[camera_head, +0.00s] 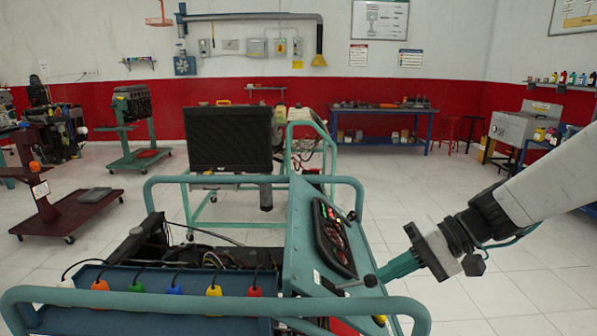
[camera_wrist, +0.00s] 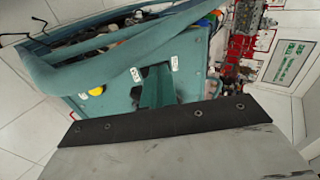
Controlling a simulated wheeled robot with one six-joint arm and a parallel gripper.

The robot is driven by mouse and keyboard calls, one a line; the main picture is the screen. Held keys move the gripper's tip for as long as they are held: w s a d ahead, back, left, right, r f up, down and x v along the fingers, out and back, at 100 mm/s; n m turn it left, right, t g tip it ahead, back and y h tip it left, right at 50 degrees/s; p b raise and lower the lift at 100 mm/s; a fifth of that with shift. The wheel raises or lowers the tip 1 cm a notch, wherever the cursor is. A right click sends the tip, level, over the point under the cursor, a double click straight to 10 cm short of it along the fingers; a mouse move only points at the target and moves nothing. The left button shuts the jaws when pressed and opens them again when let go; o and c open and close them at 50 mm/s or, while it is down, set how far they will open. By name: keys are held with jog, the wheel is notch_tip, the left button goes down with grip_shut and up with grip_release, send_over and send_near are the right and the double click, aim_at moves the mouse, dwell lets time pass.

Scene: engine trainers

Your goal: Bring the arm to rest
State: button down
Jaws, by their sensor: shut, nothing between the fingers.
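My gripper (camera_head: 384,276) is at the right end of the teal trainer's console (camera_head: 302,240), with its teal fingers shut and pointing left and down. Its tips appear close to a dark knob (camera_head: 370,281) on a short lever at the console's edge; I cannot tell whether they touch. My arm comes in from the right. In the wrist view my gripper's fingers (camera_wrist: 158,78) are in front of a teal panel (camera_wrist: 190,72) with white labels. The knob cannot be made out there.
A teal rail (camera_head: 200,304) runs along the front of the trainer, and it crosses the wrist view (camera_wrist: 105,65) too. A yellow button (camera_wrist: 96,90) is on the panel. Several coloured plugs hang at a blue tray (camera_head: 140,303). A monitor (camera_head: 230,138) stands behind. The floor right of the console is clear.

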jog(key=s+d+r+h, duration=0.1)
jog(key=s+d+h, duration=0.4)
jog(key=s, duration=0.4)
jog(key=s+d+r+h, duration=0.2)
jog(key=s+d+h, duration=0.3)
jog(key=s, duration=0.4)
jog(key=shift+r+t+h, duration=0.3)
jog(key=shift+t, duration=0.1)
